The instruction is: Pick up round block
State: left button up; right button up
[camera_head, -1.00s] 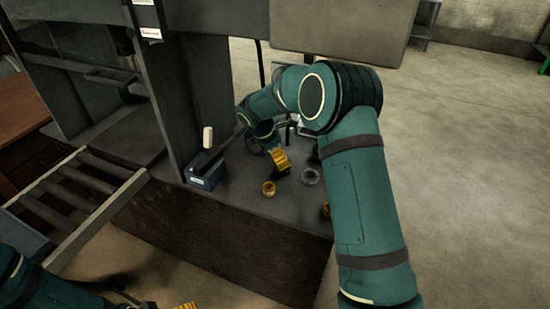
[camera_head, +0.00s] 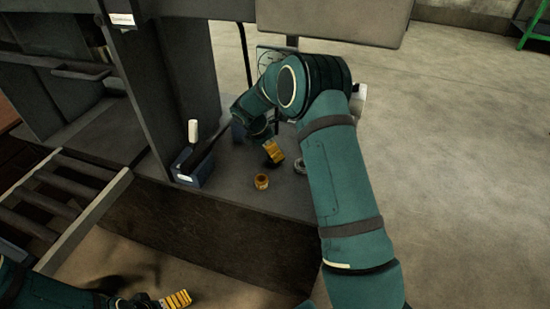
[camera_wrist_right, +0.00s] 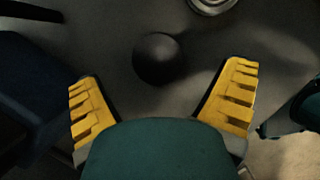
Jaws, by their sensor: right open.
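A dark round block (camera_wrist_right: 158,58) stands on the grey bench top in the right wrist view, ahead of and between the two yellow fingers of my right gripper (camera_wrist_right: 162,98). The fingers are spread wide and do not touch it. In the head view my right gripper (camera_head: 273,151) hangs over the bench, and I cannot pick out the dark block there. My left gripper (camera_head: 177,300) shows only partly at the bottom edge of the head view, and its opening cannot be made out.
A roller conveyor (camera_head: 62,197) is further left.

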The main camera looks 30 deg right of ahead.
jog(key=b+x, duration=0.1)
jog(key=x, duration=0.4)
jog(key=shift+w+d+f, duration=0.1)
jog(key=shift+d, duration=0.05)
jog(key=shift+w, duration=0.1)
jog(key=c, duration=1.3)
